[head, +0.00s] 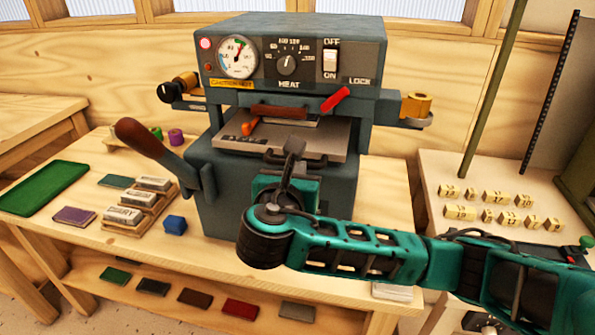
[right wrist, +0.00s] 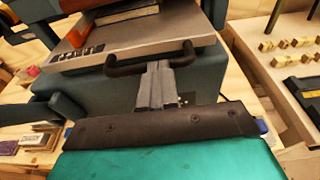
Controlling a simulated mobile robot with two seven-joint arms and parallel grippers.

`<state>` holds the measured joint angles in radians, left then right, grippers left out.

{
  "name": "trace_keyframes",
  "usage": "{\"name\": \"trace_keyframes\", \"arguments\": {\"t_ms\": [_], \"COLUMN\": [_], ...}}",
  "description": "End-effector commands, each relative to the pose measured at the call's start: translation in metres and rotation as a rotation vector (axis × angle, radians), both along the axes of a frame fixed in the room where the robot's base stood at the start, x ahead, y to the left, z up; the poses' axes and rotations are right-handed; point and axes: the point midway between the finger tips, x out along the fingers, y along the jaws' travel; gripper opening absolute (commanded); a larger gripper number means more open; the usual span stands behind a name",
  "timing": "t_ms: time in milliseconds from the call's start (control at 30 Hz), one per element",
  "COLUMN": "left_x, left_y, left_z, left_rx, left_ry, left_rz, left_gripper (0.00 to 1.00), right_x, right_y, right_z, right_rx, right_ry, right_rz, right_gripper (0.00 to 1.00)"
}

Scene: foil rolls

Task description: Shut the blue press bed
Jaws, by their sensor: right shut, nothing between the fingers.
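The blue press (head: 230,180) stands on the wooden bench. Its flat grey bed (head: 325,137) sticks out of the opening at the front, with a dark bar handle (head: 318,162) along its front edge. My right gripper (head: 294,146) is shut and empty, with its fingertips right at the handle. In the right wrist view the bed (right wrist: 125,50) lies ahead of the fingers (right wrist: 157,67), which reach the middle of the handle (right wrist: 182,54). I cannot tell whether they touch it. My left gripper is not in view.
A brown-handled lever (head: 140,137) projects at the press's left. A green tray (head: 42,187), boxed blocks (head: 125,215) and a blue cube (head: 174,223) lie on the bench at left. A side table at right holds several small numbered blocks (head: 488,196).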

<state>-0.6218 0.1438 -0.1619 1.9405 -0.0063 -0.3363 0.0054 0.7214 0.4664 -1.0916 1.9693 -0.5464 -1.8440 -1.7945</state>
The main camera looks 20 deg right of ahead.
Motion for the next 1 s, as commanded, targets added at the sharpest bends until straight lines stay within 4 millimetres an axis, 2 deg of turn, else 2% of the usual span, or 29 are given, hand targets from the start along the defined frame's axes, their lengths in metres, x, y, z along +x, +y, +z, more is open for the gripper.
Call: {"name": "trace_keyframes", "arguments": {"t_ms": [133, 300, 433, 1000], "left_x": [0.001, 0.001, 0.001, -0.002], "left_y": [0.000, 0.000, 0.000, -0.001], "left_z": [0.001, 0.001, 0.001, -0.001], "left_rx": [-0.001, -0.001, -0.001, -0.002], "left_ry": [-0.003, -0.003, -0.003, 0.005], "left_rz": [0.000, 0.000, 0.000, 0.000], "left_gripper": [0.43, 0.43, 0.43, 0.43], "right_x": [0.003, 0.027, 0.038, 0.043], "right_y": [-0.002, -0.018, -0.026, -0.031], "right_z": [0.000, 0.000, 0.000, 0.005], "right_rx": [-0.002, -0.003, -0.001, -0.005], "right_ry": [0.000, -0.002, -0.001, -0.009], "right_rz": [-0.002, -0.004, -0.001, -0.006], "right_gripper": [0.00, 0.00, 0.00, 0.00]}}
